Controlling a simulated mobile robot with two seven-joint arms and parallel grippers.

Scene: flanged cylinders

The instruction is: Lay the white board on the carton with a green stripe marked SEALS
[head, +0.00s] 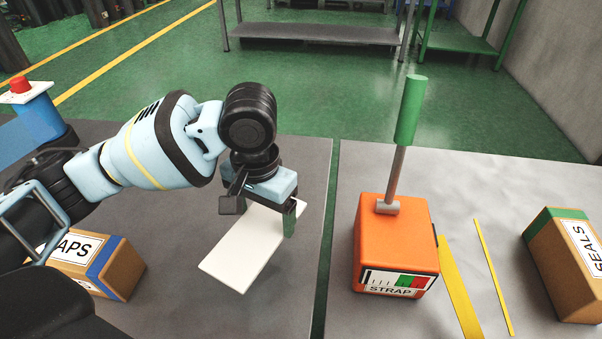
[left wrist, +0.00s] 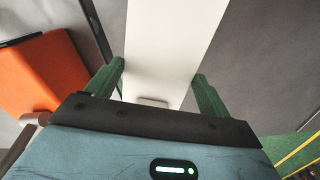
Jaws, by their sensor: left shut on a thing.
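The white board (head: 242,258) is a flat, pale rectangle over the left grey table in the head view. My left gripper (head: 268,212) is shut on its far end, with green fingers at the board's two long sides. In the left wrist view the board (left wrist: 170,45) runs away between the fingers (left wrist: 160,85). I cannot tell whether the board touches the table. The SEALS carton (head: 556,268), brown with a green stripe, stands at the right edge of the head view, partly cut off. My right gripper is not in view.
An orange STRAP box (head: 385,245) with a tall green-handled lever (head: 409,110) stands between board and SEALS carton. A blue-striped carton (head: 118,275) reading "APS" stands at left. A narrow gap (head: 326,230) parts the tables. Yellow strips (head: 458,285) lie on the right table.

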